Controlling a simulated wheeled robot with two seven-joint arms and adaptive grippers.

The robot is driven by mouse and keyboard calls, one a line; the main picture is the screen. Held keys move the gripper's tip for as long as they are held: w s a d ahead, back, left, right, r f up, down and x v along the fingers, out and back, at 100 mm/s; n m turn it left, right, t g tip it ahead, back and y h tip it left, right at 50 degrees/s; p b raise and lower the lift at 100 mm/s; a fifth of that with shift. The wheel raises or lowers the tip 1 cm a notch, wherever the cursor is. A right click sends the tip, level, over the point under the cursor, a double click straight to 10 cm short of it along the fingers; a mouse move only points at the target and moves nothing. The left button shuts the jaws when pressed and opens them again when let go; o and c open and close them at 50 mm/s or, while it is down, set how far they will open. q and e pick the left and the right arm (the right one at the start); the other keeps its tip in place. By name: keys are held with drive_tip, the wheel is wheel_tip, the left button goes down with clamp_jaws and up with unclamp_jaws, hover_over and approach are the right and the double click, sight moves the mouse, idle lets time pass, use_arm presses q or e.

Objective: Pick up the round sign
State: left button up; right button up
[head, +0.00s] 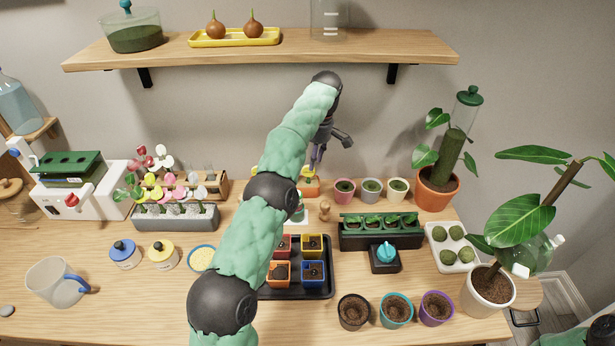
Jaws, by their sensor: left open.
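My left arm reaches up across the middle of the head view. My left gripper (331,154) is open, its fingers pointing down above the back of the bench, over an orange container (309,187) partly hidden behind the arm. I see nothing between its fingers. I cannot clearly pick out the round sign. Part of the bench is hidden behind my arm. My right gripper is out of view.
A wooden shelf (290,47) hangs above.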

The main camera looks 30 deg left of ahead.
sight(307, 175)
use_arm(q)
drive_tip(key=shift+a+f, duration=0.15)
drive_tip(key=shift+f, duration=0.6)
drive_tip(key=shift+s+a+f+b, duration=0.1)
drive_tip(key=shift+a+f+b, duration=0.05)
drive_tip(key=shift+f+b, duration=0.6)
drive_tip(key=shift+s+a+f+b, duration=0.1)
drive_tip(key=shift+a+f+b, duration=0.1)
drive_tip(key=shift+f+b, duration=0.5)
drive_tip(key=shift+s+a+f+b, duration=0.15)
drive_tip(key=shift+f+b, duration=0.3)
drive_tip(key=shift+f, duration=0.6)
drive_tip(key=shift+c, duration=0.3)
drive_tip(key=c, duration=0.8)
